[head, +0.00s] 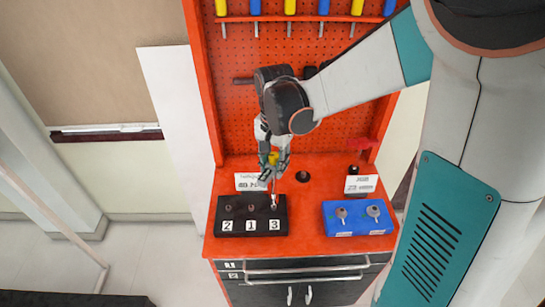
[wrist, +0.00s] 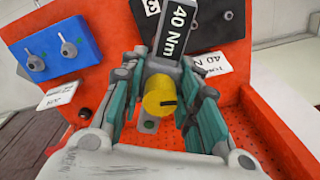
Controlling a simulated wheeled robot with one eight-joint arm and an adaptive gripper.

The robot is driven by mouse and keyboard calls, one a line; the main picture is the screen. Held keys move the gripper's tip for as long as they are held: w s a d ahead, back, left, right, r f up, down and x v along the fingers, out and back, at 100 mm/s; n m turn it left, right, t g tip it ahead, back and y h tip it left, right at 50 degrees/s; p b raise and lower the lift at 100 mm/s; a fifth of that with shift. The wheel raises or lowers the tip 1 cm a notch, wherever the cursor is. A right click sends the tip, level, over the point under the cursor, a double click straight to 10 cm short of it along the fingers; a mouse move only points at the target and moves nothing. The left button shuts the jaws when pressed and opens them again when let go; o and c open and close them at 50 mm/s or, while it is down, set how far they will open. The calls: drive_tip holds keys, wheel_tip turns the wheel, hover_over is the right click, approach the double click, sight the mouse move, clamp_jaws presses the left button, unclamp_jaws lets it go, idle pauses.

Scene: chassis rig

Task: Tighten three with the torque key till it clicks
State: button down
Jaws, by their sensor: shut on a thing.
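My gripper (head: 272,172) is shut on the torque key, which has a yellow cap (wrist: 160,96) and a dark grey body marked "40 Nm" (wrist: 178,32). The key hangs roughly upright, its thin shaft reaching down to position three on the black block (head: 241,206). This block carries tags 2, 1 and 3 from left to right; tag 3 (head: 275,225) is at the right. The shaft's tip is at or just over the fastener behind tag 3; I cannot tell whether it is seated. In the wrist view, the key body hides that fastener.
A blue block (head: 345,228) with two grey round-headed pieces stands right on the red bench (head: 304,210). Label cards (head: 361,184) stand behind the blocks. A red pegboard (head: 235,90) with hanging tools rises behind. The bench between the blocks is clear.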

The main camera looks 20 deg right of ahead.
drive_tip(key=shift+f+b, duration=1.85)
drive_tip(key=shift+f, duration=0.4)
drive_tip(key=m, duration=2)
drive_tip(key=shift+r+m, duration=0.1)
drive_tip(key=shift+m, duration=0.3)
drive_tip(key=shift+n, duration=0.5)
